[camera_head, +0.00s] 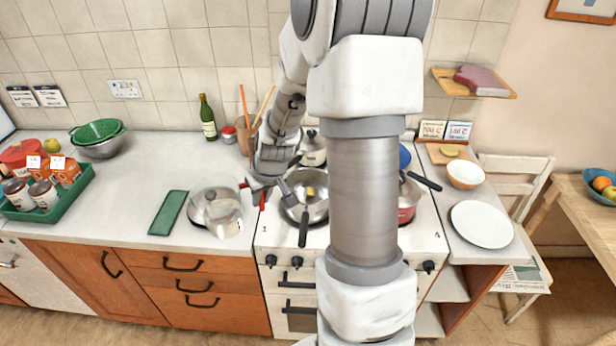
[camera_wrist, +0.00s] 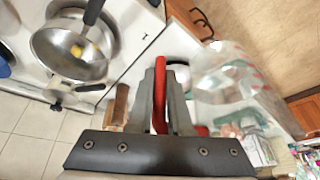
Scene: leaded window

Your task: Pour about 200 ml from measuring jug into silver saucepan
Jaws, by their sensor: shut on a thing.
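The clear measuring jug (camera_head: 229,222) is held over the worktop just left of the hob. Its red handle (camera_wrist: 160,95) is between my gripper's fingers (camera_wrist: 161,88), which are shut on it; my gripper (camera_head: 264,187) also shows in the head view. The jug's clear body (camera_wrist: 225,80) fills the right of the wrist view, with faint red marks. I cannot tell its liquid level. The silver saucepan (camera_head: 318,212) is on the hob, right of my gripper, its black handle towards the front. It also shows in the wrist view (camera_wrist: 50,45), with a small yellow thing inside.
A round silver pan or lid (camera_head: 202,203) is behind the jug. A green board (camera_head: 167,213) lies left of it. A red pan (camera_head: 407,203) and a lidded pot (camera_head: 313,157) share the hob. A utensil pot (camera_head: 245,138) and bottle (camera_head: 207,117) stand at the back.

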